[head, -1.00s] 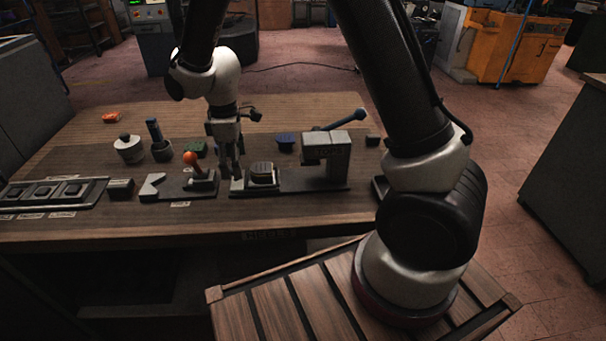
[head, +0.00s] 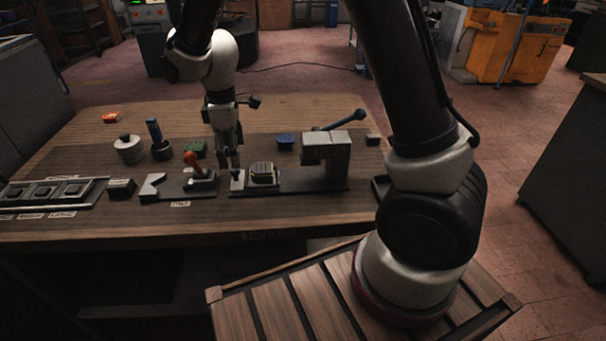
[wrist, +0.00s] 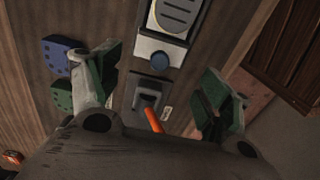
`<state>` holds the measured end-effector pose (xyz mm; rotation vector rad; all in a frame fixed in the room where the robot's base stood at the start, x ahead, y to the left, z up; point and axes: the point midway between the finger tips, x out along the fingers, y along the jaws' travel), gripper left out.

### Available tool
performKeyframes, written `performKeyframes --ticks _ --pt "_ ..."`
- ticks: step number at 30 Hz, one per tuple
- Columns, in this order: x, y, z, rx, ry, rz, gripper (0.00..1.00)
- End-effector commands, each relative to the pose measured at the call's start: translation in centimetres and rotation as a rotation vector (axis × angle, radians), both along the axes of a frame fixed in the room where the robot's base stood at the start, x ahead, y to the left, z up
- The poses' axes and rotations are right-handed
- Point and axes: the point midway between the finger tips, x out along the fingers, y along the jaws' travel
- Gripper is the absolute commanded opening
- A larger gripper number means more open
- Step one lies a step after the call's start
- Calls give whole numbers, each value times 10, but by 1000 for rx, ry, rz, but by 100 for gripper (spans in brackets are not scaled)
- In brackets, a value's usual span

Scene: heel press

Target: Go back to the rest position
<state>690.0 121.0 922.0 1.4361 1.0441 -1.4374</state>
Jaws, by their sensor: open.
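My gripper (head: 229,160) hangs fingers-down above the workbench, close behind the red-knobbed lever and the press. In the wrist view my gripper (wrist: 158,93) has its two green-padded fingers wide apart, with nothing between them in its grasp. Below it the wrist view shows the orange lever (wrist: 153,120) on its dark base and a blue round button (wrist: 159,61) on a pale block. The press (head: 326,153) stands to the right of my gripper, with a long dark handle. A dark, yellow-edged heel-like block (head: 263,172) sits on the press base, left of the press head.
The workbench (head: 300,214) also holds a tray with several compartments (head: 57,190) at left, a lidded pale jar (head: 128,148), a dark cup with a blue-handled tool (head: 160,146), and green (head: 195,148) and blue (head: 285,140) blocks. The slatted wooden crate top (head: 290,305) is in front.

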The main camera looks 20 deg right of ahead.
Motion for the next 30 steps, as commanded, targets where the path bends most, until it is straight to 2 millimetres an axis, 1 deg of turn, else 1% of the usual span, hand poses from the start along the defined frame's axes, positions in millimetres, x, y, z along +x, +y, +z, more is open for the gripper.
performKeyframes --ticks 3,6,19,23,24,26,27,30 --pt "1 0 11 2 -2 0 79" --pt "0 0 15 1 -1 0 79" --pt "0 0 16 0 0 -4 79" --pt "-3 -2 16 -9 12 -78 79" --pt "-9 -6 13 -22 29 -124 79" --pt "-28 -19 7 -60 73 -208 79" --pt "-42 -28 13 -77 88 -271 79" --pt "-64 -58 39 -83 88 -415 79"
